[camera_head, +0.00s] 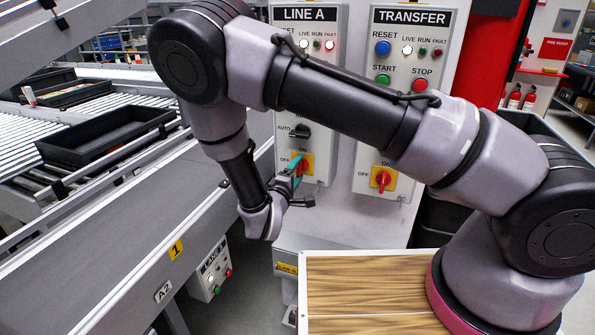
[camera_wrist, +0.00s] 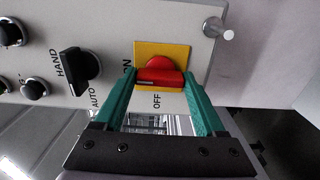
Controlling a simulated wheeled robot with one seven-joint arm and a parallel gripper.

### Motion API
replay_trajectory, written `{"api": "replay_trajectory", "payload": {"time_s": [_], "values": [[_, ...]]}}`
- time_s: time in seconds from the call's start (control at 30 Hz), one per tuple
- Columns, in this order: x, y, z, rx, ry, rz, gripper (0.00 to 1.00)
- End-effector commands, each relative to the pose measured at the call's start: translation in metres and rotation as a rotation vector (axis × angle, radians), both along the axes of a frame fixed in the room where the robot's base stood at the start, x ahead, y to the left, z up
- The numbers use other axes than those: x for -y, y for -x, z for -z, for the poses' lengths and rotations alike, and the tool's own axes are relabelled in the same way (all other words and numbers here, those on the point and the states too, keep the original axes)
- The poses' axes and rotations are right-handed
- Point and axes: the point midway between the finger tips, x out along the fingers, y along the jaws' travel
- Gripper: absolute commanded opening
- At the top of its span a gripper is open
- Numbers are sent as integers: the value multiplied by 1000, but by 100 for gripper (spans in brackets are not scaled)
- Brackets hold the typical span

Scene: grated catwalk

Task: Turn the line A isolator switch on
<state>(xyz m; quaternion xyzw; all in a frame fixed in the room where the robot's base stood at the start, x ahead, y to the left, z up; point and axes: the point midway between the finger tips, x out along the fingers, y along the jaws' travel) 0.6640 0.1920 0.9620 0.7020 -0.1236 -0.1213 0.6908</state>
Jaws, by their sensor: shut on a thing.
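The line A isolator switch has a red handle (camera_wrist: 160,79) on a yellow plate (camera_wrist: 176,52), low on the LINE A panel (camera_head: 313,84). The plate also shows in the head view (camera_head: 307,168). My gripper (camera_wrist: 160,80) has its green fingers shut on the red handle, one at each end. In the head view my gripper (camera_head: 297,166) covers most of the handle. In the wrist view the bar lies across the picture, in line with the ON label at left. The OFF label is below it.
The black HAND/AUTO selector (camera_wrist: 80,70) sits close beside the isolator. The TRANSFER panel (camera_head: 410,80) with its own red isolator handle (camera_head: 383,179) stands to the right. A conveyor (camera_head: 130,220) runs along the left. A wooden top (camera_head: 370,290) lies in front.

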Motion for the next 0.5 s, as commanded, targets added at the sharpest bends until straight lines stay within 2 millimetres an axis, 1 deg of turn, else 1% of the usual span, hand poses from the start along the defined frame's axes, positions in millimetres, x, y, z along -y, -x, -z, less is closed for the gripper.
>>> {"api": "replay_trajectory", "payload": {"time_s": [0.2, 0.23, 0.27, 0.3, 0.5], "values": [[0, 1, 1, -3, 0, 0, 17], [0, 1, 1, -3, 0, 0, 80], [0, 1, 1, -3, 0, 0, 92], [0, 1, 1, -3, 0, 0, 100], [0, 1, 1, -1, 1, 0, 100]]}}
